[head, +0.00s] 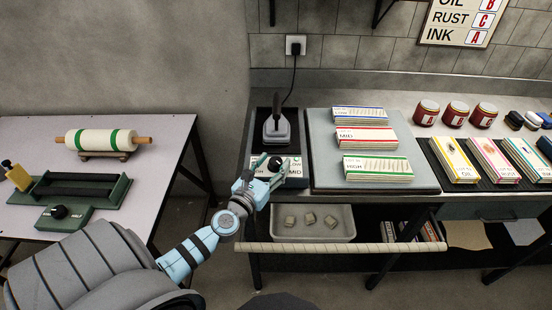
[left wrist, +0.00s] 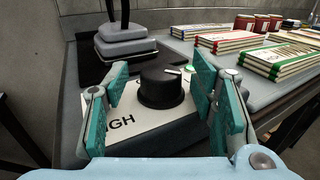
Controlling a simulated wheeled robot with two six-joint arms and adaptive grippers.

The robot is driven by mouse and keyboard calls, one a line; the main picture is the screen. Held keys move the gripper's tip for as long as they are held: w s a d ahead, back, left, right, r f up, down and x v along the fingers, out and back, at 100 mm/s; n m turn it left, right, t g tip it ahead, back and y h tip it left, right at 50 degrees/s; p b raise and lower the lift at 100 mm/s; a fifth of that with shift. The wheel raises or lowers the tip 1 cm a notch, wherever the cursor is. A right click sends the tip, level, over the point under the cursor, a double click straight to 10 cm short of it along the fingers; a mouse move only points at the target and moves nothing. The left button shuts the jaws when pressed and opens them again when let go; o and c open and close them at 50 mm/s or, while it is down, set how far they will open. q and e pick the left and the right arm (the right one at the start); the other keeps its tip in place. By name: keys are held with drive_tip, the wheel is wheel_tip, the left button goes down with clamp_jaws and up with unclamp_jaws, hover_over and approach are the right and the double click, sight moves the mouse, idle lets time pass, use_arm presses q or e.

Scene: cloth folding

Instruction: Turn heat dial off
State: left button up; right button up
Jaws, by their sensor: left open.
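The heat dial (head: 274,164) is a round black knob on a white panel (head: 293,168) at the front of the iron station. In the left wrist view the dial (left wrist: 163,90) stands upright with a white pointer mark toward the right, near a small green spot. The letters "GH" show on the panel at its left front. My left gripper (head: 263,172) is over the panel with its teal-padded fingers open, one on each side of the dial. Gaps show between the pads and the knob. My right gripper is not in view.
A grey iron (head: 277,128) with a black cord stands on a dark pad behind the dial. A grey board (head: 324,152) with stacks of labelled cloths lies to the right. Below is a tray (head: 340,225) with small blocks. A side table (head: 150,190) is at left.

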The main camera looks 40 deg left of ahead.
use_arm(q)
drive_tip(key=shift+w+a, duration=0.15)
drive_tip(key=shift+w, duration=0.75)
drive_tip(key=c, duration=1.1)
drive_tip(key=shift+y, duration=0.3)
